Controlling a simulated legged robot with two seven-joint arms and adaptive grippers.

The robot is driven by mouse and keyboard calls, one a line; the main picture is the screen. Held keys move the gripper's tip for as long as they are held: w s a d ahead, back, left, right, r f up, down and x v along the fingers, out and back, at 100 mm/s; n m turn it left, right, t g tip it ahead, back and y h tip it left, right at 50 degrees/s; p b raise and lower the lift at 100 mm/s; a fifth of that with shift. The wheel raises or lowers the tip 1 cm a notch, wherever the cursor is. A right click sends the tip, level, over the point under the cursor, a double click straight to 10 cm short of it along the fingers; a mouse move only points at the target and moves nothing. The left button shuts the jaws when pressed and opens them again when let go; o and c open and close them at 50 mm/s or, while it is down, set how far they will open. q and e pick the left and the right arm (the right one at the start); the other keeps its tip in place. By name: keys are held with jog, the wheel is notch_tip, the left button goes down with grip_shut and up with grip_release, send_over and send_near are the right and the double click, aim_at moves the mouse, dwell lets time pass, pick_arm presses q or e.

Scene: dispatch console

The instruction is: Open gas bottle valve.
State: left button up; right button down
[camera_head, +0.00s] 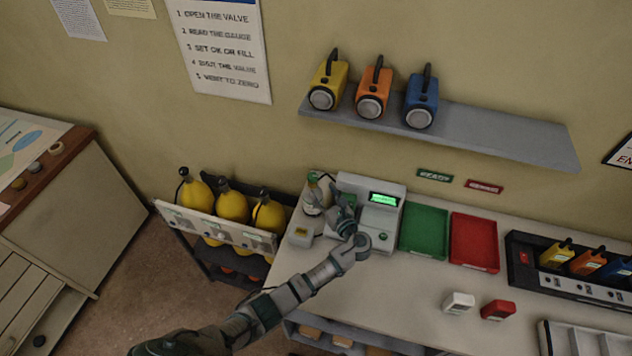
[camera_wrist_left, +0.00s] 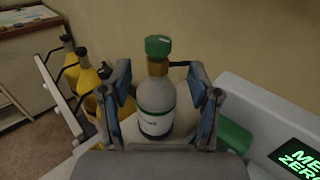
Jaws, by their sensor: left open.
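The gas bottle (camera_wrist_left: 155,110) is pale grey with a green-and-white label, a brass neck and a green valve knob (camera_wrist_left: 158,46) on top. It stands upright on the counter beside the grey device, and its green top also shows in the head view (camera_head: 312,177). My left gripper (camera_head: 330,196) is open in front of the bottle. In the left wrist view its two fingers stand on either side of the bottle, with the knob above them. I cannot tell whether either finger touches it. My right gripper is not in view.
The grey device (camera_head: 372,187) with a lit green screen stands right of the bottle. A green tray (camera_head: 424,230) and a red tray (camera_head: 474,241) lie farther right. Yellow cylinders (camera_head: 232,206) stand in a rack at left. A shelf (camera_head: 500,133) hangs above.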

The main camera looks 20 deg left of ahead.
pick_arm(q)
jog(key=v, duration=0.5)
jog(key=shift+w, duration=0.1)
jog(key=shift+f, duration=0.1)
dwell(0.3)
